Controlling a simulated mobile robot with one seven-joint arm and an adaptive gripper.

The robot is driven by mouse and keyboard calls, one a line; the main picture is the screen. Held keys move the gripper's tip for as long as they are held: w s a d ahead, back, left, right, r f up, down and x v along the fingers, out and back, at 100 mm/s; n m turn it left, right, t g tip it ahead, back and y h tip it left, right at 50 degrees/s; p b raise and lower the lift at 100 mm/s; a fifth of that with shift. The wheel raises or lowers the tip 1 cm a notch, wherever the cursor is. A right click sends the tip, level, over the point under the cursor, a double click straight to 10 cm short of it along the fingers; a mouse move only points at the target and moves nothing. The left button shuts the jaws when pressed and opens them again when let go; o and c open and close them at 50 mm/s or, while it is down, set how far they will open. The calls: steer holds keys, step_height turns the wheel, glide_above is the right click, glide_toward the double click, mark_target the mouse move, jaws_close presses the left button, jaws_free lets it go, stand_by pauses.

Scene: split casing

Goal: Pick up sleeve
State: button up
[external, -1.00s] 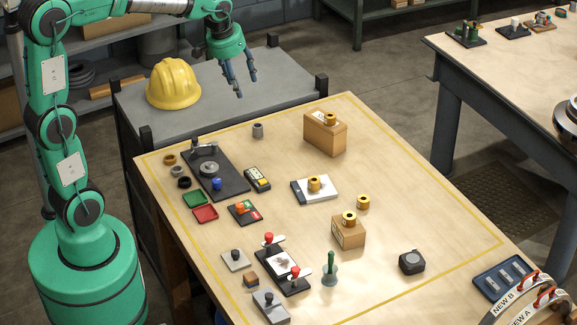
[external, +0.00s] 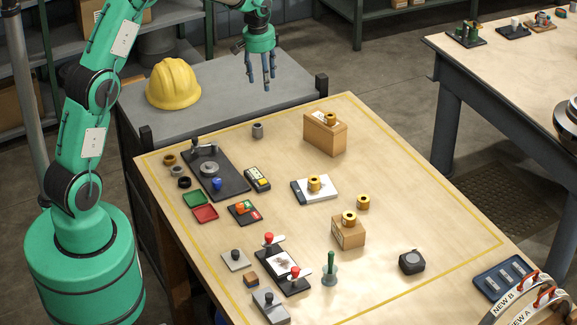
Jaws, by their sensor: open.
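A small grey hollow cylinder (external: 258,130) stands upright near the back edge of the wooden table. Several brass flanged sleeve-like pieces are also in view. One stands on a tall cardboard box (external: 330,118), one on a white pad (external: 314,184), one on a smaller box (external: 349,218) and one on the bare table (external: 363,202). I cannot tell which of these is the sleeve. My gripper (external: 262,80) is open and empty, fingers pointing down. In the picture it is over the grey cabinet top, above and behind the grey cylinder, apart from every piece.
A yellow hard hat (external: 173,84) sits on the grey cabinet (external: 205,108). A dark plate with fittings (external: 225,182), coloured trays (external: 205,213) and a black fixture with red knobs (external: 270,262) occupy the table's left side. A dark square device (external: 412,262) lies right; bare wood surrounds it.

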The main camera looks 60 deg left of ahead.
steer(key=w+a+f+n+g+p, duration=0.1)
steer(key=w+a+f+n+p, duration=0.1)
steer(key=a+f, duration=0.9)
step_height(320, 180, down, 4)
steer(key=shift+w+a+r+n+p, duration=0.15)
steer(key=shift+w+a+n+p, duration=0.2)
steer(key=shift+w, duration=0.35)
glide_above(258, 130)
steer(key=a, duration=0.2)
steer(key=shift+w+d+f+p, duration=0.1)
steer(key=shift+w+f+p, duration=0.05)
steer(key=shift+f, duration=1.3)
steer(key=shift+w+f+p, duration=0.1)
steer(key=shift+w+f, duration=0.05)
steer(key=shift+f, duration=1.25)
steer(key=shift+w+d+f+p, duration=0.1)
steer(key=shift+w+f+p, duration=0.05)
steer(key=shift+f, duration=1.3)
steer(key=shift+s+a+f+p, duration=0.1)
steer(key=shift+f+p, duration=0.4)
steer(key=shift+f, duration=2.1)
jaws_close()
